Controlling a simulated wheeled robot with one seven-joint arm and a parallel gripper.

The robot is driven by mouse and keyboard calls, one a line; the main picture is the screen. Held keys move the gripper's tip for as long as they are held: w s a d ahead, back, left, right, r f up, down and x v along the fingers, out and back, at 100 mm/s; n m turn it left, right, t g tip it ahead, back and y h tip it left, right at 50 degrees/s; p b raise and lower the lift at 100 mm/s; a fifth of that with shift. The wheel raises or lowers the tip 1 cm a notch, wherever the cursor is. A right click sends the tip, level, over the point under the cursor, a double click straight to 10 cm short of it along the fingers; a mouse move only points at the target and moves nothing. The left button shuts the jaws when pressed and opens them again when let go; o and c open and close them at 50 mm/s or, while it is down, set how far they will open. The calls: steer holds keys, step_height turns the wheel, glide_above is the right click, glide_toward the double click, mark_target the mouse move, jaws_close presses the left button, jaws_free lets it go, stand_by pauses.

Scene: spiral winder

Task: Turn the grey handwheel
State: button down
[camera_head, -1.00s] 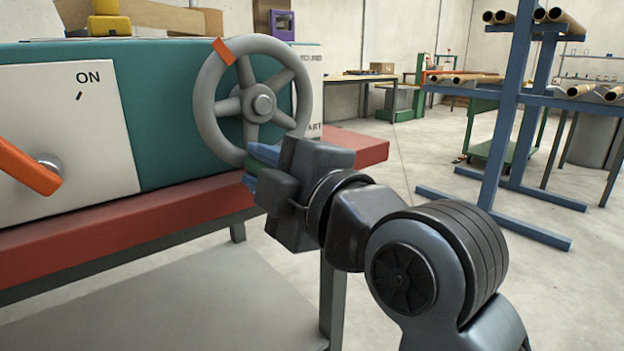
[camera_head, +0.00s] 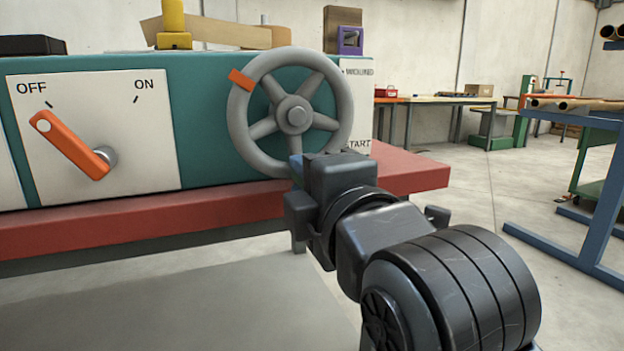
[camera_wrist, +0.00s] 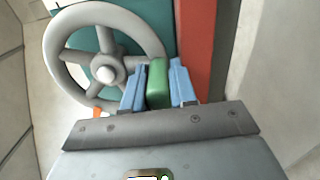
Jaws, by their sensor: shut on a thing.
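The grey handwheel (camera_head: 340,88), with several spokes, a round hub and an orange mark (camera_head: 241,79) at its upper left, stands on the front of the teal machine. It also shows at the upper left of the wrist view (camera_wrist: 56,72). In the wrist view, my gripper (camera_wrist: 155,74) has its two blue fingers shut on either side of a green handle (camera_wrist: 157,84) beside the wheel's rim.
An orange switch lever (camera_head: 70,145) points to OFF on the white panel (camera_head: 150,165) at left. A red ledge (camera_head: 130,220) runs below the machine. A bench (camera_head: 425,99) and blue rack (camera_head: 560,245) stand at right. Open floor lies between.

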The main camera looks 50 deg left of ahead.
steer(key=shift+a, duration=0.1)
steer(key=c, duration=0.9)
jaws_free()
steer(key=p+v, duration=0.1)
steer(key=v, duration=0.6)
steer(key=shift+s+d+p, duration=0.15)
steer(key=shift+d+p, duration=0.2)
